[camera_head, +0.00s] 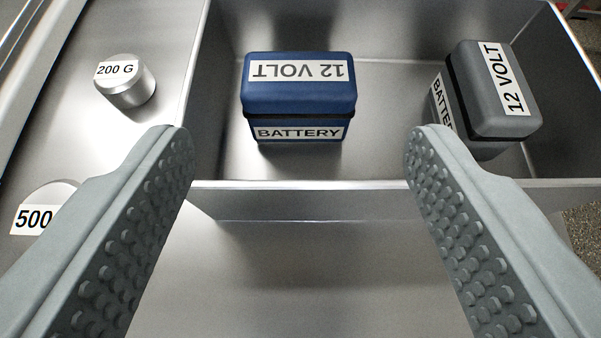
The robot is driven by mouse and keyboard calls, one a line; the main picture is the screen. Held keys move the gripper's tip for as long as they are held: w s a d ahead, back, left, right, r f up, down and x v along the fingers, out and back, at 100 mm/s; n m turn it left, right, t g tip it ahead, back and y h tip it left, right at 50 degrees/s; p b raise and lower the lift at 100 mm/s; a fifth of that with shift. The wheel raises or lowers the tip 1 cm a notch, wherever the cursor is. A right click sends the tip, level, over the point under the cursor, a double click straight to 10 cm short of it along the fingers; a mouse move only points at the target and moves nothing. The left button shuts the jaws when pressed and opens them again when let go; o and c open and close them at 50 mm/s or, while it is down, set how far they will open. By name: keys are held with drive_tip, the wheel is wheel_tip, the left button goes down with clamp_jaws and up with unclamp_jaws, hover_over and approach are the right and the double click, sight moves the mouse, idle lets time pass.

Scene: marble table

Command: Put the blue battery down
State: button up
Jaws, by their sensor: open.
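The blue battery (299,97) stands upright inside a metal bin (390,184), left of the bin's middle. Its labels read "12 VOLT" on top and "BATTERY" on the front. My gripper (300,145) is open and empty. Its two grey studded fingers are spread wide at the lower left and lower right, on the near side of the battery. The fingers do not touch the battery, and a gap shows between each finger and it.
A grey battery (490,90) stands in the right part of the bin, partly behind my right fingertip. A 200 G metal weight (126,82) stands on the metal surface left of the bin. A weight labelled 500 (40,212) is partly hidden by my left finger.

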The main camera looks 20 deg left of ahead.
drive_tip(key=shift+v, duration=2.15)
drive_tip(key=s+a+r+m+g+h, duration=0.1)
drive_tip(key=a+r+m+g+h, duration=0.2)
drive_tip(key=a, duration=2.2)
drive_tip(key=s+a+r+t, duration=0.4)
drive_tip(key=s+a, duration=0.3)
drive_tip(key=a, duration=0.2)
drive_tip(key=s+a+r+m+t+h, duration=0.1)
drive_tip(key=s+a+r+t, duration=0.4)
drive_tip(key=s+a+r, duration=0.2)
drive_tip(key=s+a, duration=0.1)
drive_tip(key=a, duration=0.1)
drive_tip(key=shift+s+a+h, duration=0.3)
